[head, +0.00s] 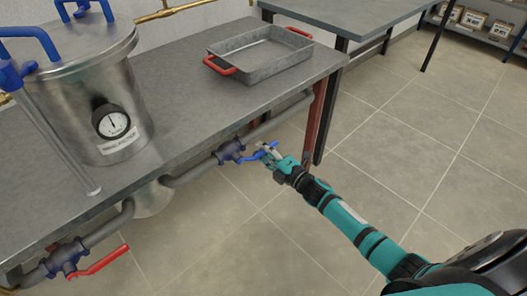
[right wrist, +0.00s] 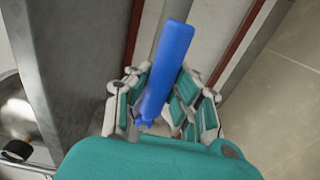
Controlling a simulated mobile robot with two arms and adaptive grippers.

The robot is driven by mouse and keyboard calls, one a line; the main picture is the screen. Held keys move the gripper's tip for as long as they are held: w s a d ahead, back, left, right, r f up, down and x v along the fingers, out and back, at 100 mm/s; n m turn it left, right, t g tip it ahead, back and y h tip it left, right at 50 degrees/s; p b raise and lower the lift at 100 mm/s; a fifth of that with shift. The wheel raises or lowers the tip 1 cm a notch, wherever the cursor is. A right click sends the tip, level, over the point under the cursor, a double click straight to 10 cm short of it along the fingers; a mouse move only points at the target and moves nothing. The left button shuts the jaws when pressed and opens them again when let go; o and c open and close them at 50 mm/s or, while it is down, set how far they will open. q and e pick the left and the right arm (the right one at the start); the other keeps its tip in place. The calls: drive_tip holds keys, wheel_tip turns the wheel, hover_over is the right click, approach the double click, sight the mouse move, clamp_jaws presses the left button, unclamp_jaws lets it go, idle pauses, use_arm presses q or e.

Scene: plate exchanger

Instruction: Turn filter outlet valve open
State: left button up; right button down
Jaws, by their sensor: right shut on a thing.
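The blue-handled valve (head: 230,151) sits on the grey pipe under the table's front edge, right of the steel filter vessel (head: 84,95). Its blue lever (head: 258,153) points right, roughly along the pipe. My right gripper (head: 271,157) is at the lever's outer end and shut on it. In the right wrist view, the blue lever (right wrist: 165,75) runs between the fingers of my right gripper (right wrist: 160,95), with fingers on both sides. A second valve (head: 66,257) with a red lever (head: 100,262) is on the pipe at the lower left. My left gripper is not in view.
A metal tray with red handles (head: 262,58) stands on the table (head: 185,75). A gauge (head: 112,122) is on the vessel's front. The reddish table leg (head: 315,118) is close beyond my right gripper. The tiled floor (head: 290,235) in front is clear.

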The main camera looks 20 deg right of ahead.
idle(0.3)
drive_tip(key=c, duration=1.1)
unclamp_jaws()
drive_tip(key=v, duration=1.2)
